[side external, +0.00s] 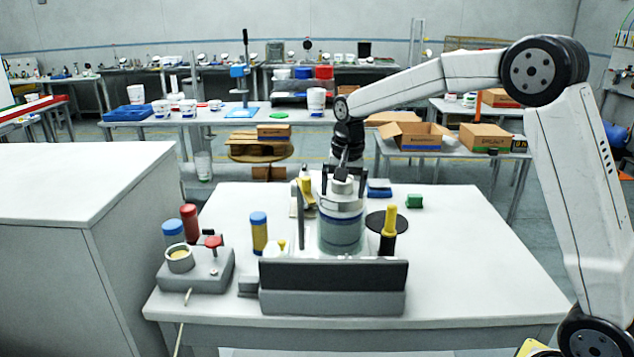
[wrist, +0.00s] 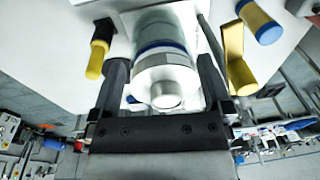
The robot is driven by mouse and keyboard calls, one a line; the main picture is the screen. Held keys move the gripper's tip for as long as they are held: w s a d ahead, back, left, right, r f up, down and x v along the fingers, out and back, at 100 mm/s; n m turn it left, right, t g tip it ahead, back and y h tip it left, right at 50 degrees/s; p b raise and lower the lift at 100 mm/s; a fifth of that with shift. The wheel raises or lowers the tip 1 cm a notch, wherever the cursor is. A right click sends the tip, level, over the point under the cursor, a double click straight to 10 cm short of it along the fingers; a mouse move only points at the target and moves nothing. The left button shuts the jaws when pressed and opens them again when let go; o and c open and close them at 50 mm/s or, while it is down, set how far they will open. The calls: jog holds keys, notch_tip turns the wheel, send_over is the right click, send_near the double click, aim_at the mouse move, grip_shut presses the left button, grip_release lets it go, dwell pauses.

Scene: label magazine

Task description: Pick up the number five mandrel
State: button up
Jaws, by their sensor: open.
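A large upright cylinder (side external: 341,237) stands near the middle of the white table, grey-green below with a blue band and a white top with a round knob. It also shows in the wrist view (wrist: 162,68). I read no number on it, so I cannot tell whether it is the number five mandrel. My gripper (side external: 341,184) points down at its top from above. In the wrist view my gripper (wrist: 163,78) is open, with one black finger on either side of the white top. I see no clear grip; the cylinder still stands on the table.
A grey block with a black face (side external: 333,275) stands in front of the cylinder. A yellow-handled black tool (side external: 389,230) is close on the right. A blue-capped yellow cylinder (side external: 259,233) and a grey fixture (side external: 205,275) are left. The table's right side is clear.

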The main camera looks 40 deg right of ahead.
jog(key=w+d+r+m, duration=0.1)
jog(key=w+d+m, duration=0.1)
jog(key=w+d+r+m, duration=0.1)
jog(key=w+d+m, duration=0.1)
jog(key=d, duration=0.1)
jog(key=w+d+r+m+g, duration=0.1)
jog(key=w+d+m, duration=0.1)
jog(key=w, duration=0.1)
jog(key=shift+w+d+r, duration=0.1)
jog(key=shift+d+r, duration=0.05)
jog(key=shift+d, duration=0.2)
jog(key=shift+w+d+r+m, duration=0.3)
jog(key=shift+d+m, duration=0.1)
jog(key=shift+d, duration=0.2)
jog(key=shift+a+f, duration=0.15)
jog(key=shift+f, duration=3.8)
jog(key=shift+w, duration=0.1)
grip_shut()
jog(key=shift+r, duration=0.15)
